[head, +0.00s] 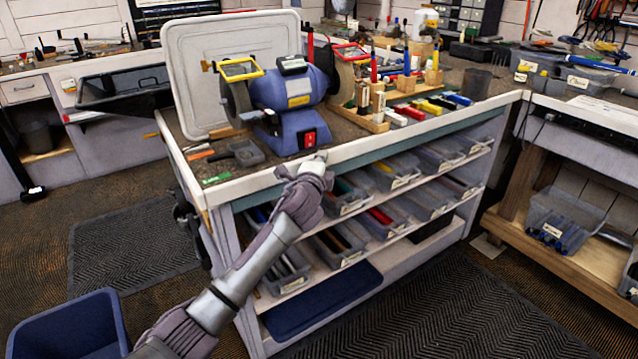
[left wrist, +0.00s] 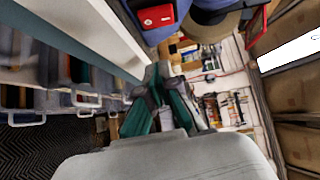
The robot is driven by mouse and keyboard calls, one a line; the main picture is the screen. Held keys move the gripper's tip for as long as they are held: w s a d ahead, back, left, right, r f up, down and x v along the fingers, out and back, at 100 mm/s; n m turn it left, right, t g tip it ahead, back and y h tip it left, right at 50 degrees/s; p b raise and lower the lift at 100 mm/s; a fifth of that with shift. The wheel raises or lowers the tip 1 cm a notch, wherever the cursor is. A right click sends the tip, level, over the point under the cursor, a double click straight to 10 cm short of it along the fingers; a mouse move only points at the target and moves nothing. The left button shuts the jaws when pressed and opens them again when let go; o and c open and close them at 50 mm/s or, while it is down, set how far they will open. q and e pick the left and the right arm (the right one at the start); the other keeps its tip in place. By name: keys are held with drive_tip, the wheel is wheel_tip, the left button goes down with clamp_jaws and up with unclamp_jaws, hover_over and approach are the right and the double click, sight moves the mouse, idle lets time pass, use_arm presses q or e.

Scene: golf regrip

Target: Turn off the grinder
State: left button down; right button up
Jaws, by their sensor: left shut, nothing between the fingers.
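The blue bench grinder (head: 285,95) stands on the workbench in the head view. Its red switch (head: 309,138) is on the front of the base, facing me. The switch also shows as a red block at the top of the left wrist view (left wrist: 157,17). My left gripper (head: 318,159) is at the bench's front edge, just below and in front of the switch, with a small gap seeming to lie between. In the left wrist view its fingertips (left wrist: 160,70) are together and empty. Whether the switch is on or off I cannot tell. My right gripper is not in view.
The bench top (head: 225,178) has a pale front edge close to my left gripper. A wooden rack (head: 372,122) with markers and small blocks stands right of the grinder. A small dark tray (head: 246,153) lies to its left. Shelves of clear bins (head: 345,200) are below.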

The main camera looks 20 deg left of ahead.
use_arm(q)
drive_tip(key=s+f, duration=0.1)
drive_tip(key=s, duration=0.7)
drive_tip(key=shift+s+f, duration=0.15)
drive_tip(key=shift+f, duration=0.05)
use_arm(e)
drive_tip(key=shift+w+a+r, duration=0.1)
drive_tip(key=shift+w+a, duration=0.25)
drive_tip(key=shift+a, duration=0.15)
